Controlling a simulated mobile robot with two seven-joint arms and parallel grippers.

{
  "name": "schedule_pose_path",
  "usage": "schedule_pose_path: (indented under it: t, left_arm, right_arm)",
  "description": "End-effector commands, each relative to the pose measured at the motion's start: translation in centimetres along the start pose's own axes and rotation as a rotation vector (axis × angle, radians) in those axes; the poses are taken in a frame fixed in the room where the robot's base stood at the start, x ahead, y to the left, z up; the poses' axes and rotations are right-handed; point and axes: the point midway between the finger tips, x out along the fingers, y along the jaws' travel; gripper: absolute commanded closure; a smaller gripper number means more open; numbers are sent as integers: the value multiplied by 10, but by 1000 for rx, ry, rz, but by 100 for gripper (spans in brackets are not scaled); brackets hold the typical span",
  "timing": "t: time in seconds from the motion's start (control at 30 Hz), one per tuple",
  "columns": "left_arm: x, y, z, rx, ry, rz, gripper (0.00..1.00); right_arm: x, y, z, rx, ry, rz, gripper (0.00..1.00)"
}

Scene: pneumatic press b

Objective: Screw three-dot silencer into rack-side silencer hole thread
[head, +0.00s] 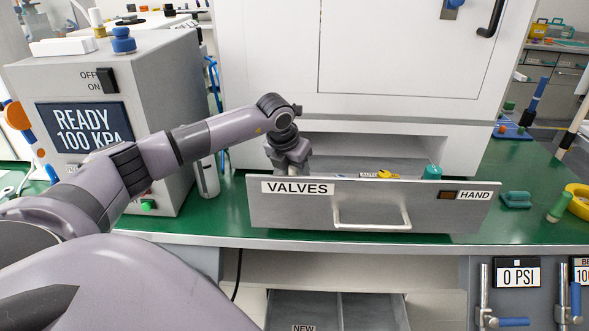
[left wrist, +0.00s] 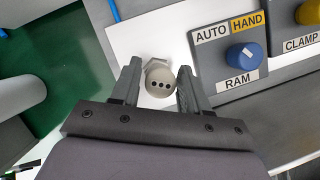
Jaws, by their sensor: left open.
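The three-dot silencer (left wrist: 159,84) is a pale round piece with three dark dots on its end, seen end-on in the left wrist view. It sits over a white panel (left wrist: 146,38) in the open drawer marked VALVES (head: 372,212). My left gripper (left wrist: 159,67) is open, with one finger on each side of the silencer. In the head view the left gripper (head: 289,158) points down behind the drawer front, which hides most of the silencer. I cannot tell how deep the silencer sits, and the hole thread is hidden. My right gripper is not in view.
Beside the silencer are a blue RAM knob (left wrist: 241,57) and a yellow knob (left wrist: 308,12). The drawer handle (head: 372,222) faces me. A grey box reading READY 100 KPA (head: 82,128) stands at left. The white cabinet (head: 395,60) rises behind the drawer.

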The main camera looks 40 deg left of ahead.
Motion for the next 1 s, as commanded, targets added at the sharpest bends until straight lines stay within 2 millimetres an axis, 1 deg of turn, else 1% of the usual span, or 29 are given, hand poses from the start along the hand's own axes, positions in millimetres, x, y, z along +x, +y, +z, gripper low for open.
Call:
schedule_pose_path:
  t: [0.1,0.23,0.5,0.53,0.57,0.6,0.63,0.83,1.0]
  left_arm:
    - [0,-2,0,-100,0,41,55]
    - [0,-1,0,-187,0,77,55]
    - [0,0,0,-216,0,89,55]
    - [0,0,0,-216,0,89,58]
    - [0,0,0,-216,0,88,68]
    - [0,0,0,-216,0,88,81]
    - [0,0,0,-216,0,88,85]
    - [0,0,0,-196,1,80,86]
    - [0,1,0,-61,0,23,86]
  right_arm:
    - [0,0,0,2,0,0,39]
    - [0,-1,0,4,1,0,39]
    - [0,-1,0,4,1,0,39]
    - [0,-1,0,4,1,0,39]
    - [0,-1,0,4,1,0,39]
    - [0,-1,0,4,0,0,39]
    - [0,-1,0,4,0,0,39]
    - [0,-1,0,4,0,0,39]
    - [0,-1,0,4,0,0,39]
